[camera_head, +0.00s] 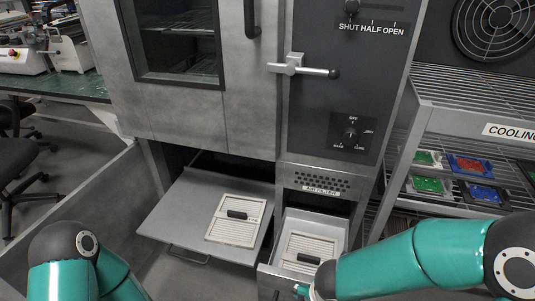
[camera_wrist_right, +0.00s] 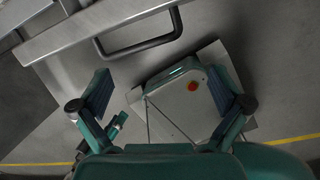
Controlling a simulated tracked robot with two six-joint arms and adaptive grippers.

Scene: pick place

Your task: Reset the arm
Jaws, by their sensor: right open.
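My right arm (camera_head: 400,262) is teal and reaches in from the right, its end beside the front of the narrow drawer. In the right wrist view my right gripper (camera_wrist_right: 160,88) is open, with its two dark-padded fingers spread and nothing between them. A dark drawer handle (camera_wrist_right: 150,46) lies beyond the fingertips, apart from them. My left arm (camera_head: 75,265) shows at the bottom left; its gripper is out of the picture.
A wide drawer (camera_head: 172,218) stands open, holding a slatted filter (camera_head: 222,230). A narrow open drawer (camera_head: 336,232) holds another filter (camera_head: 298,262). The oven door (camera_head: 180,115) is closed above. A cooling rack (camera_head: 460,112) with colored parts stands at the right.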

